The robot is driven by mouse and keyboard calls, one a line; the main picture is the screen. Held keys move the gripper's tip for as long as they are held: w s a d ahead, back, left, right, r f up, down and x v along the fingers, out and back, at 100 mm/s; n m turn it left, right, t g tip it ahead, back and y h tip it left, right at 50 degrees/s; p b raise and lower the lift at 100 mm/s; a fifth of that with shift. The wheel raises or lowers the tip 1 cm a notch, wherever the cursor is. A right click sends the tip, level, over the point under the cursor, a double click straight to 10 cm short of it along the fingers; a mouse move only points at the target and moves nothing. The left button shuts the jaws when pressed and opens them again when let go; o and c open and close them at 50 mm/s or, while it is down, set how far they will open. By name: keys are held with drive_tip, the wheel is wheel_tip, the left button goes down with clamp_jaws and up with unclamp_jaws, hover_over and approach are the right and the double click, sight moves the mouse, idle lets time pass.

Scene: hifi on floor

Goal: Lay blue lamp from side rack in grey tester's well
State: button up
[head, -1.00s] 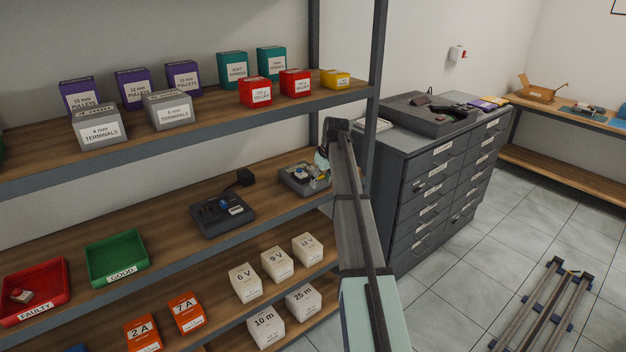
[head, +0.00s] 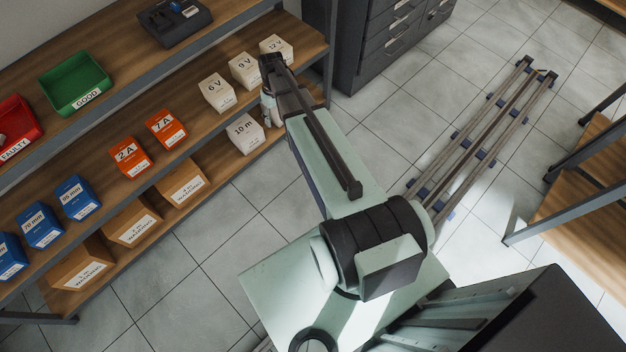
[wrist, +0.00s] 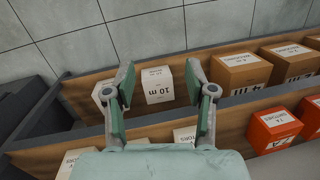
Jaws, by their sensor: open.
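The dark grey tester (head: 174,20) is cut off by the top edge of the head view, on the shelf above the white boxes. A small blue part shows on it; I cannot make out its well. I see no blue lamp or side rack in either current view. My gripper (wrist: 160,82) is open and empty in the wrist view. A white 10 m box (wrist: 157,85) shows beyond and between its fingers, apart from them as far as I can tell. In the head view my gripper (head: 268,108) is by the lower shelf's right end, partly hidden by my arm.
White boxes (head: 216,92), orange boxes (head: 131,156) and blue boxes (head: 77,196) line the lower shelves. A green GOOD bin (head: 75,80) and red FAULTY bin (head: 14,128) stand left of the tester. A drawer cabinet (head: 385,45) stands right. Open tiled floor (head: 215,230) lies in front.

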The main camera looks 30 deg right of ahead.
drive_tip(key=s+a+f+g, duration=0.1)
drive_tip(key=s+a+f, duration=0.35)
drive_tip(key=s, duration=0.55)
drive_tip(key=s+a+f+g, duration=0.25)
drive_tip(key=s+f, duration=0.35)
drive_tip(key=s, duration=0.3)
drive_tip(key=s+a+f+g, duration=0.1)
drive_tip(key=s+a, duration=0.1)
drive_tip(key=s, duration=0.9)
drive_tip(key=s+a+f+m+g+h, duration=0.1)
drive_tip(key=s+f, duration=0.1)
drive_tip(key=s, duration=0.9)
drive_tip(key=shift+a, duration=0.35)
